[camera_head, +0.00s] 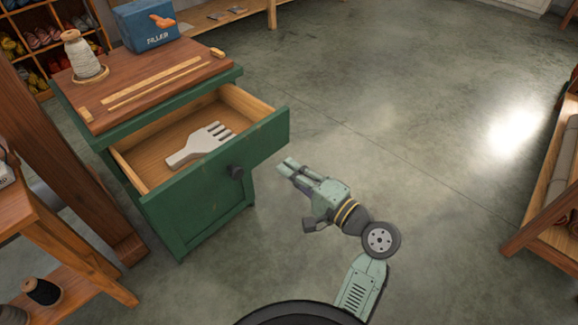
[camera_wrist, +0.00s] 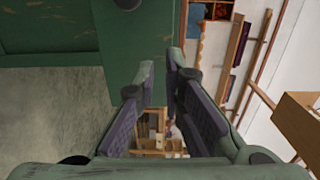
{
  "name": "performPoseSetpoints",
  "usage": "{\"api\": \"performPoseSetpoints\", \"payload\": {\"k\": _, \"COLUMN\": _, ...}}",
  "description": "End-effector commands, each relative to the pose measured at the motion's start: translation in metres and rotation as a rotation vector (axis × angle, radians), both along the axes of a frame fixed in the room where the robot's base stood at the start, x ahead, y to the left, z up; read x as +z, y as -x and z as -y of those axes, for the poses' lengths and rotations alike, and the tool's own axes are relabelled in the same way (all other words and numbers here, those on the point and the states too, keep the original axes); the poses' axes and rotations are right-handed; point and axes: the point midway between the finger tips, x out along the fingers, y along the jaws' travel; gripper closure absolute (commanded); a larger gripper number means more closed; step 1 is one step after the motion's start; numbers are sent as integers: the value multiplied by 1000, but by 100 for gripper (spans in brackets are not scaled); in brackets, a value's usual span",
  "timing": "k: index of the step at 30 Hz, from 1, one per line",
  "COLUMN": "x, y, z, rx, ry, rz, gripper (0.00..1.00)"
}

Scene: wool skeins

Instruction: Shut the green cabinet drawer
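The green cabinet (camera_head: 205,215) stands at the left in the head view. Its drawer (camera_head: 225,180) is pulled well out, with a dark round knob (camera_head: 236,172) on its green front. A pale comb-like tool (camera_head: 200,145) lies inside it. My gripper (camera_head: 285,165) is to the right of the drawer front, apart from the knob, and points toward it. In the wrist view, the two fingers (camera_wrist: 161,72) stand apart with an empty gap between them. Green panels (camera_wrist: 135,40) fill the upper left there, with a dark knob (camera_wrist: 128,4) at the top edge.
The cabinet's wooden top (camera_head: 150,85) holds a yarn cone (camera_head: 82,55), a blue bag (camera_head: 146,24) and wooden strips. A wooden shelf unit (camera_head: 50,250) stands at the left front, another rack (camera_head: 545,235) at the right. The floor (camera_head: 400,110) between is clear.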

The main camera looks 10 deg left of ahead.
Motion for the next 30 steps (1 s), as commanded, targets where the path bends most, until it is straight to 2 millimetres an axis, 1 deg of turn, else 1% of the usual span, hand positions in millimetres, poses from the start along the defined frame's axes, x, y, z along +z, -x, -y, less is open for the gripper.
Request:
{"api": "performPoseSetpoints", "payload": {"k": 1, "x": 2, "y": -7, "z": -10, "rx": 6, "ry": 0, "rz": 0, "gripper": 96}}
{"api": "performPoseSetpoints", "payload": {"k": 3, "x": 3, "y": -16, "z": -23, "rx": 6, "ry": 0, "rz": 2, "gripper": 100}}
{"api": "performPoseSetpoints", "payload": {"k": 6, "x": 3, "y": -30, "z": -40, "rx": 6, "ry": 0, "rz": 1, "gripper": 100}}
{"api": "performPoseSetpoints", "payload": {"k": 12, "x": 3, "y": -53, "z": -70, "rx": 4, "ry": 0, "rz": 2, "gripper": 100}}
{"api": "performPoseSetpoints", "payload": {"k": 15, "x": 3, "y": -62, "z": -80, "rx": 3, "ry": 2, "rz": 4, "gripper": 100}}
{"api": "performPoseSetpoints", "payload": {"k": 21, "x": 1, "y": -69, "z": -89, "rx": 0, "ry": 3, "rz": 3, "gripper": 100}}
{"api": "performPoseSetpoints", "payload": {"k": 30, "x": 0, "y": -70, "z": -90, "rx": -1, "ry": 2, "rz": 3, "gripper": 100}}
